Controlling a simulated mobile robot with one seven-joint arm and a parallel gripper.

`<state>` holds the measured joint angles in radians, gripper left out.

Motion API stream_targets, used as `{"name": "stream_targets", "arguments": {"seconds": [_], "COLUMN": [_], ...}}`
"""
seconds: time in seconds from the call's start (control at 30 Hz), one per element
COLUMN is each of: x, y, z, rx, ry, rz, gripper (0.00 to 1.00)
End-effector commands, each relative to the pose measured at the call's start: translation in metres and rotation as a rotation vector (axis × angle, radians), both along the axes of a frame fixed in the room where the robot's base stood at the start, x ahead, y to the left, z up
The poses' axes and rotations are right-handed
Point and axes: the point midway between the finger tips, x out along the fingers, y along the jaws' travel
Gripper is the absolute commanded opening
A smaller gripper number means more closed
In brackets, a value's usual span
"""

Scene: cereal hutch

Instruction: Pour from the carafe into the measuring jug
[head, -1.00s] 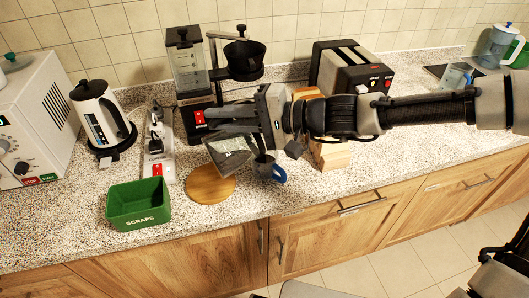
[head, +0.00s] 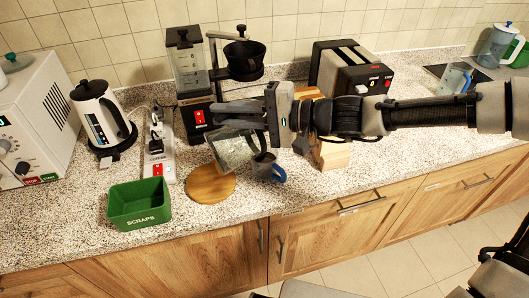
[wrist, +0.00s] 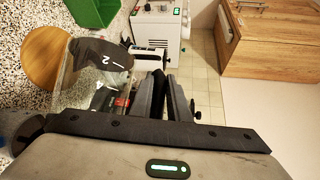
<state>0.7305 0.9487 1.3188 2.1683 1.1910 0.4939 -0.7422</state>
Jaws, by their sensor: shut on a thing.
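My gripper (head: 236,113) is shut on the glass carafe (head: 232,150), which hangs tilted above the counter. The carafe also shows in the wrist view (wrist: 68,78), left of the fingers (wrist: 166,92). Just below and right of it, in the head view, a small grey vessel with a blue handle (head: 278,174) stands on the counter, partly hidden by the carafe. A clear jug with blue on it (head: 456,78) stands far right, by the sink. I cannot tell for certain which is the measuring jug. No stream is visible.
A round wooden board (head: 211,185) and green scraps bin (head: 139,204) lie left of the carafe. The coffee machine (head: 197,112) is behind, the toaster (head: 350,70) behind my arm. A wooden block (head: 333,155) stands right of the grey vessel. A kettle (head: 98,115) stands left.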

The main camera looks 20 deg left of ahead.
Motion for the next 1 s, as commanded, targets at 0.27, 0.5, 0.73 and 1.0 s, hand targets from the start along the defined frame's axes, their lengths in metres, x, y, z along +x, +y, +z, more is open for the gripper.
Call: {"name": "stream_targets", "arguments": {"seconds": [0.27, 0.5, 0.73, 1.0], "x": [0.004, 0.007, -0.018, -0.046], "y": [-0.003, -0.006, 0.015, 0.044], "z": [0.003, 0.005, -0.016, -0.044], "rx": [0.024, 0.039, -0.092, -0.273], "ry": [0.023, 0.04, -0.098, -0.285], "rz": [0.0, -0.001, 0.009, 0.001], "gripper": [0.0, 0.0, 0.0, 0.0]}}
